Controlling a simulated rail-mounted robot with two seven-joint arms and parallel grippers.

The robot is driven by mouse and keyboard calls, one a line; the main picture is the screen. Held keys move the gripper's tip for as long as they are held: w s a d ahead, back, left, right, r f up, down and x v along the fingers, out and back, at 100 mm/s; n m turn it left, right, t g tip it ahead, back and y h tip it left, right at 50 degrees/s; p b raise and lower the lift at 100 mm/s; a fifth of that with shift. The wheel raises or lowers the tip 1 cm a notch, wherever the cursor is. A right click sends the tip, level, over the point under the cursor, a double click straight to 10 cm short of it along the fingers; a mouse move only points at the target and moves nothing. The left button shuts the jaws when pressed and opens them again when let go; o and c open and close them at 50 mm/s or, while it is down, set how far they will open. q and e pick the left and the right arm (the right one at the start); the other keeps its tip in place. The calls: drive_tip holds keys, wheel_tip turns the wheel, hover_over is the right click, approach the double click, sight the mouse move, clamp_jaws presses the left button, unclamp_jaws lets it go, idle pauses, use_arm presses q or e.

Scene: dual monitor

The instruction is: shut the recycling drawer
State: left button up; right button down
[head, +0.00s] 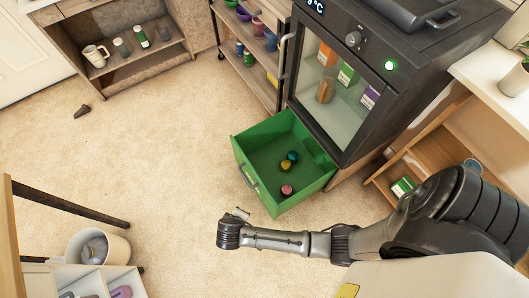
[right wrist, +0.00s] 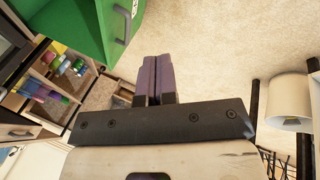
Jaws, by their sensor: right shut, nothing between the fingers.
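The green recycling drawer (head: 242,160) is pulled out below the glass-door fridge, and a few small round items lie inside it. Its grey handle (head: 248,177) is on the front panel, which faces left. My right gripper (head: 240,212) is just below the drawer's front corner in the head view, apart from the handle. In the right wrist view its purple-grey fingers (right wrist: 158,72) are together with nothing between them. There the drawer (right wrist: 84,25) and its handle (right wrist: 122,22) are at the upper left. My left gripper is not in view.
The black fridge (head: 340,85) stands above the drawer. An open shelf (head: 250,65) is beside it. A white bin (head: 115,248) is at the lower left. A dark object (head: 82,111) lies on the carpet.

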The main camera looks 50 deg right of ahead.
drive_tip(key=s+d+f+m+h, duration=0.2)
drive_tip(key=s+d+f+m, duration=0.1)
drive_tip(key=f, duration=0.2)
drive_tip(key=m+b, duration=0.4)
drive_tip(key=b, duration=0.1)
approach(268, 198)
wheel_tip(268, 198, down, 4)
drive_tip(key=w+a, duration=0.2)
drive_tip(key=shift+h, duration=0.4)
drive_tip(key=d, duration=0.2)
drive_tip(key=s+d, duration=0.1)
drive_tip(key=d, duration=0.1)
drive_tip(key=shift+d+f+b, duration=0.2)
drive_tip(key=shift+b, duration=0.2)
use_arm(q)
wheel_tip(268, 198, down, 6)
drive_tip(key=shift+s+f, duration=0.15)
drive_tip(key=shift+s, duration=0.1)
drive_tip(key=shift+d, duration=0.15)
